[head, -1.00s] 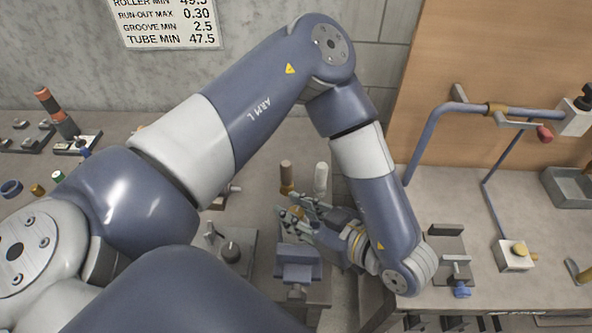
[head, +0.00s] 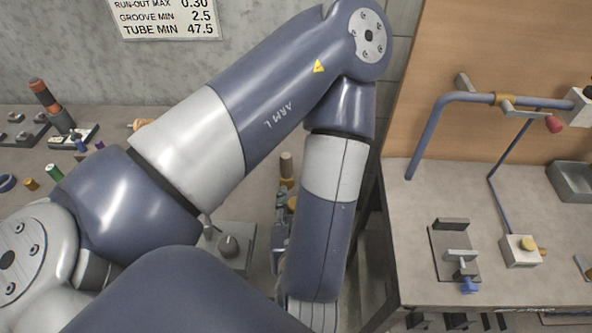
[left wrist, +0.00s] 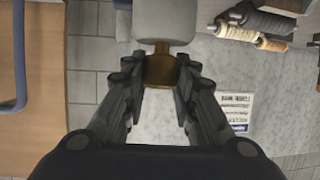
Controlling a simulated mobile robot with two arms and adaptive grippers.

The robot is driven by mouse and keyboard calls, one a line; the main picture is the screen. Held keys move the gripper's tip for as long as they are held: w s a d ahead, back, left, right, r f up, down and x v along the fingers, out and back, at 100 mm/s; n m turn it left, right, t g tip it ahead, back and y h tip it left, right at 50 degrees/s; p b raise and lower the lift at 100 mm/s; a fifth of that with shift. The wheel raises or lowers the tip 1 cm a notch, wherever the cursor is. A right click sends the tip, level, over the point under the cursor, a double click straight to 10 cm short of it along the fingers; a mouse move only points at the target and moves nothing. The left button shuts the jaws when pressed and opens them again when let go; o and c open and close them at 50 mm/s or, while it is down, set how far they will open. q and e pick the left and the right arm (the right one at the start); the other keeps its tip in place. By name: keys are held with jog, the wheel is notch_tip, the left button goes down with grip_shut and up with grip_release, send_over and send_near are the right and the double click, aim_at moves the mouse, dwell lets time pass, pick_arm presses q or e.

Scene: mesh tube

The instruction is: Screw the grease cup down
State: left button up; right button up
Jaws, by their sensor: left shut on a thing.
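The grease cup (left wrist: 160,71) is a brass-coloured cup in the left wrist view. It sits at the end of a thin neck below a pale grey cylinder (left wrist: 164,20). My left gripper (left wrist: 160,80) has its dark fingers on both sides of the cup, shut on it. In the head view my left forearm hides most of the gripper, so the cup's contact there cannot be made out. My right gripper is not in view.
A brown cylinder (head: 287,166) stands just behind my left forearm. A bench on the right carries a clamp fixture (head: 455,250), a blue pipe (head: 428,125) and a grey tray (head: 572,180). A black-and-orange tool (head: 50,103) stands at the far left.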

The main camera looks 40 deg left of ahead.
pick_arm(q)
jog(key=shift+m+h, duration=0.3)
jog(key=shift+f, duration=0.1)
jog(key=o, duration=1.1)
